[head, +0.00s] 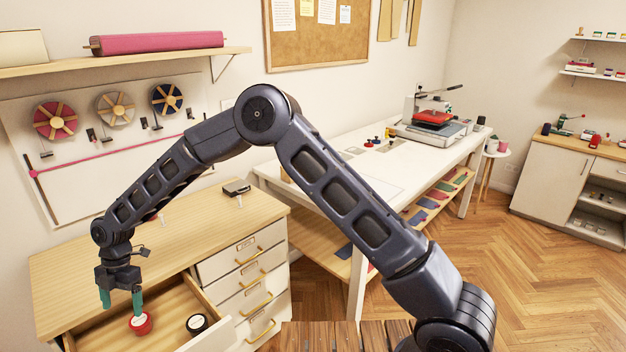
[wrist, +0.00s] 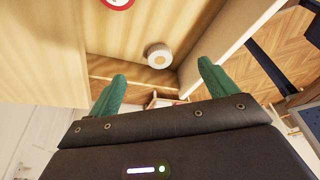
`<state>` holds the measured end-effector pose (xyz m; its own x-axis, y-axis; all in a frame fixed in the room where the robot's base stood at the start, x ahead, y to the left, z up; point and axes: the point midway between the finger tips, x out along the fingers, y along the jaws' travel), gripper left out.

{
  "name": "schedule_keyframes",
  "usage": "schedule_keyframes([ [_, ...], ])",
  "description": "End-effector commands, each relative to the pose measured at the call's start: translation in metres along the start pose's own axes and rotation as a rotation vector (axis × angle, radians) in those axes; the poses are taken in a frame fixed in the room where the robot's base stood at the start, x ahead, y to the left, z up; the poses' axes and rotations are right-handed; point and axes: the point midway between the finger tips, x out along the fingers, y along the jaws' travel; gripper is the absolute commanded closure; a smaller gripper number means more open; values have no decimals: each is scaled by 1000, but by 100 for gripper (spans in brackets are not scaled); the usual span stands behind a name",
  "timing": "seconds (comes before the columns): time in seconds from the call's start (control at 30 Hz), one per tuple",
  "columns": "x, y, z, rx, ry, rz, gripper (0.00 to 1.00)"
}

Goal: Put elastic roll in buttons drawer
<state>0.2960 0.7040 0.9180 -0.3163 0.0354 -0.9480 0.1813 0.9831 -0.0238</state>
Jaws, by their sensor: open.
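My gripper (head: 121,298) points down over the open top drawer (head: 215,340) of the wooden-topped cabinet, with its green fingers apart and nothing seen between them. A red roll with a white label (head: 141,323) is in the drawer, just beside the right fingertip in the head view; a red-rimmed white disc (wrist: 118,2) shows at the top edge of the wrist view. A black roll with a pale centre (head: 197,323) is farther right. In the wrist view, a pale roll with a tan centre (wrist: 159,56) lies ahead of the fingers (wrist: 162,88). I cannot tell which is the elastic roll.
More shut drawers with brass handles (head: 250,258) are to the right, their labels unreadable. The cabinet top (head: 180,220) is mostly clear, with a small dark object (head: 237,188) at its back right. The drawer's side walls stand close around my gripper.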

Motion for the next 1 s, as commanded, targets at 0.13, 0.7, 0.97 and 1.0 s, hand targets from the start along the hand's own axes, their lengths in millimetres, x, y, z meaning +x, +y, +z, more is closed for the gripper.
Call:
schedule_keyframes([
  [0.13,-66,-30,50,167,-58,45,15],
  [0.7,-264,-210,189,860,-213,240,15],
  [0.97,-327,-316,221,1194,-248,348,15],
  [1.0,-335,-333,224,1246,-251,366,15],
])
